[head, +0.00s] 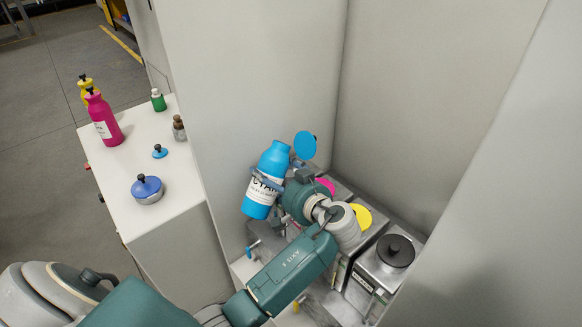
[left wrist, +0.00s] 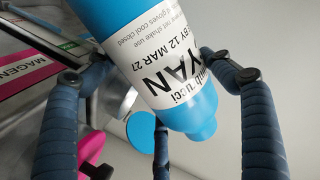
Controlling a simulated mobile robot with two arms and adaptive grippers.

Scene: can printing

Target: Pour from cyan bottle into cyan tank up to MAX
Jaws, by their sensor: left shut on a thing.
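The cyan bottle (head: 261,192) is held in the air, leaning slightly, with its narrow neck toward the top of the head view and no cap seen on it. My left gripper (head: 266,182) is shut around its labelled body. In the left wrist view the bottle (left wrist: 150,45) lies between my fingers (left wrist: 160,78), its neck toward the bottom of the picture. A round cyan lid (head: 305,145) stands raised behind the gripper; it also shows in the left wrist view (left wrist: 143,130). The cyan tank's opening is hidden behind my gripper and the bottle. My right gripper is not in view.
Magenta (head: 325,187), yellow (head: 362,215) and black (head: 396,250) tank lids sit in a row inside a grey-walled recess. The white counter (head: 165,205) at left holds a magenta bottle (head: 104,120), a yellow bottle (head: 86,86), a blue-lidded pot (head: 147,189) and small items.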

